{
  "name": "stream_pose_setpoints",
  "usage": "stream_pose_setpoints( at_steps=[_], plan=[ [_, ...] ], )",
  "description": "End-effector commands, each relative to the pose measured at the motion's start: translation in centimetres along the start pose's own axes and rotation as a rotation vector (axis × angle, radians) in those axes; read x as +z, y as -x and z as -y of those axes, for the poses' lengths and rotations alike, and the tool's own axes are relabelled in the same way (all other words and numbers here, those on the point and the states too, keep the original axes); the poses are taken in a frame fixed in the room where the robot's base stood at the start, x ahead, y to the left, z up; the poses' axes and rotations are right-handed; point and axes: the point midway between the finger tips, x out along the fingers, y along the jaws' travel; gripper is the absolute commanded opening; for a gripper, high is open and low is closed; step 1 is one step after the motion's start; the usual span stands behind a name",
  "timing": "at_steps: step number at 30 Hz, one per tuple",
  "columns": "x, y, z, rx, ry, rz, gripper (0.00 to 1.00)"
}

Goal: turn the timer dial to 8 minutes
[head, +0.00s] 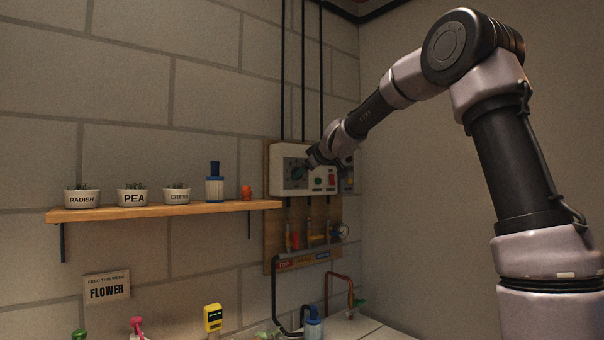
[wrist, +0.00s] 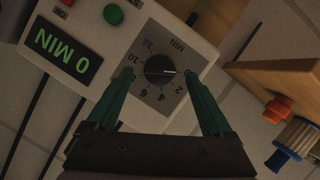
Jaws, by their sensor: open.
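The timer box (head: 279,183) is a white panel on the wall board in the head view. The display (wrist: 62,50) reads 0 MIN and appears upside down. My gripper (wrist: 157,73) is open, with one green finger on each side of the knob. I cannot tell whether the fingers touch it. In the head view my gripper (head: 311,160) is at the box and partly hides the dial.
A wooden shelf (head: 225,210) left of the box holds labelled pots, a blue-capped bottle (head: 214,183) and an orange object (head: 246,192). A green button (wrist: 113,14) sits near the dial.

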Motion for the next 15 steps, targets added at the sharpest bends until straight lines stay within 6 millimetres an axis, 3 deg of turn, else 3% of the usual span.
stream_pose_setpoints(
  at_steps=[6, 14, 15],
  plan=[
    [0.0, -1.8, 0.1, -0.001, 0.0, 0.0, 0.85],
    [0.0, -2.0, 0.0, 0.0, -0.001, 0.0, 0.85],
    [0.0, -2.0, 0.0, 0.0, -0.001, 0.0, 0.81]
  ],
)
